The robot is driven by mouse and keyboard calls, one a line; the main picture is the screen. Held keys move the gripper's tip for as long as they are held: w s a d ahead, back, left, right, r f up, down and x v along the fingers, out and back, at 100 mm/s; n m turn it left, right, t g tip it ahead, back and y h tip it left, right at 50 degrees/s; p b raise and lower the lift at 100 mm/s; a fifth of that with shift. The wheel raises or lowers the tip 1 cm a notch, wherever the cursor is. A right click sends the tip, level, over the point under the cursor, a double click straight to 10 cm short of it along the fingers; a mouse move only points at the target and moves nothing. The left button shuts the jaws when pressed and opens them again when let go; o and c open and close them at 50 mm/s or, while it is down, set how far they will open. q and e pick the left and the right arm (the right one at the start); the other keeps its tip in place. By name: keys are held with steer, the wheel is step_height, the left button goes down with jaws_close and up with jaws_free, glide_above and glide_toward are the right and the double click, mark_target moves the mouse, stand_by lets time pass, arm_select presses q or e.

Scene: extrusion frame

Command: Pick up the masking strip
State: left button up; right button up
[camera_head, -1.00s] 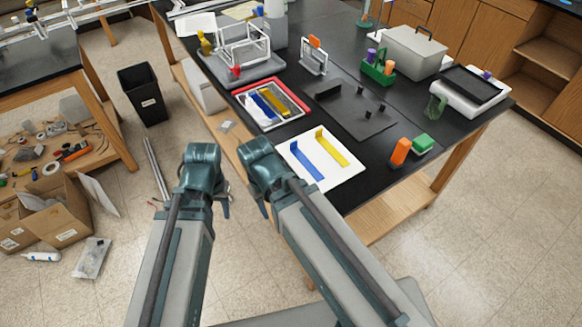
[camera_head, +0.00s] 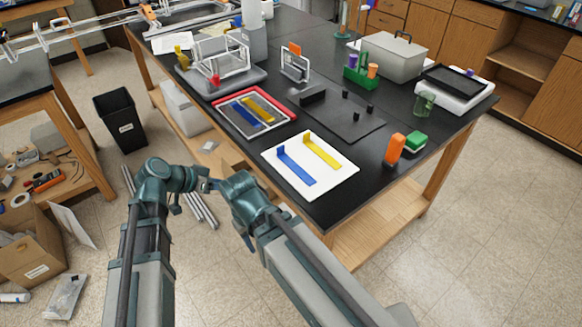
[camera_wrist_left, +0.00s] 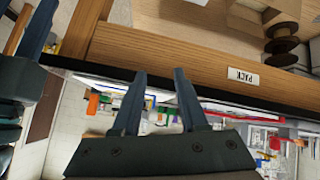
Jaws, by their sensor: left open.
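A blue strip (camera_head: 295,165) and a yellow strip (camera_head: 322,152) lie apart on a white board (camera_head: 335,178) at the table's front edge. Another blue strip (camera_head: 238,114) and yellow strip (camera_head: 259,109) lie in a red-rimmed tray (camera_head: 290,107). I cannot tell which one is the masking strip. My left gripper (camera_head: 205,185) is off the table's front edge, left of the white board. In the left wrist view its two fingers (camera_wrist_left: 161,88) are apart with nothing between them. My right gripper (camera_head: 238,190) is close beside it; its jaws are not clear.
The black table (camera_head: 375,185) also holds a dark plate with small pegs (camera_head: 340,115), a wire rack (camera_head: 222,55), an orange bottle (camera_head: 395,149), a green block (camera_head: 415,141) and a grey box (camera_head: 395,58). A black bin (camera_head: 120,122) stands on the floor.

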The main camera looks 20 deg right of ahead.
arm_select(q)
steer(key=w+d+r+m+t+h, duration=0.1)
steer(key=w+d+r+m+h, duration=0.35)
steer(key=r, duration=0.25)
steer(key=b, duration=0.3)
glide_toward(278, 155)
steer(key=shift+n+y, duration=0.35)
steer(key=shift+y, duration=0.1)
steer(key=d, duration=0.2)
steer(key=w+d, duration=0.1)
steer(key=d, duration=0.1)
steer(key=shift+w+r, duration=0.2)
steer(key=shift+w+d+f, duration=0.1)
steer(key=shift+d, duration=0.25)
steer(key=b+x, duration=0.2)
steer(key=x, duration=0.3)
steer(key=shift+w+d, duration=0.15)
jaws_close()
